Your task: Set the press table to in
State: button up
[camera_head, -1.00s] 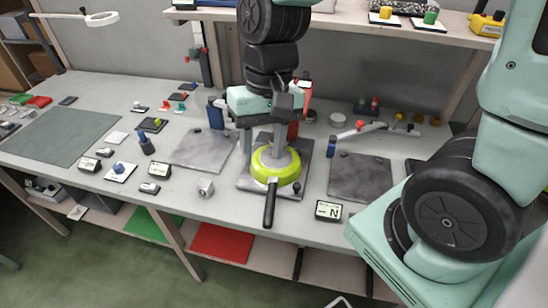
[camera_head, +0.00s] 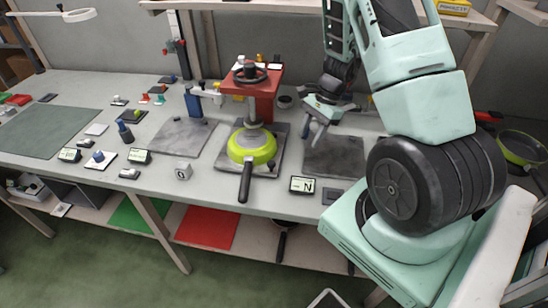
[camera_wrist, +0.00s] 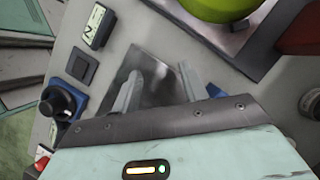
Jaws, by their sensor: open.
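The red press (camera_head: 266,92) with a black handwheel stands at the back middle of the bench. A lime-green pan (camera_head: 252,147) sits below its ram on a grey plate (camera_head: 276,163), its black handle pointing to the front. I cannot tell for sure which part is the press table. A small sign (camera_head: 302,185) that seems to read "IN" lies in front, and shows in the wrist view (camera_wrist: 94,26). My gripper (camera_head: 314,132) is open and empty right of the pan, above a dark grey plate (camera_head: 334,156); its fingers (camera_wrist: 160,72) are apart in the wrist view.
A dark square button-like pad (camera_head: 332,196) lies beside the sign. Another grey plate (camera_head: 182,138) with a blue-and-white arm lies left of the press. Small knobs and labels fill the bench's left front. A second green pan (camera_head: 521,148) is at the far right.

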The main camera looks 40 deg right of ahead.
jog(key=p, duration=0.4)
send_near(272, 162)
jog(key=x, duration=0.5)
jog(key=shift+a, duration=0.2)
jog(key=shift+x, duration=1.1)
jog(key=shift+f, duration=0.5)
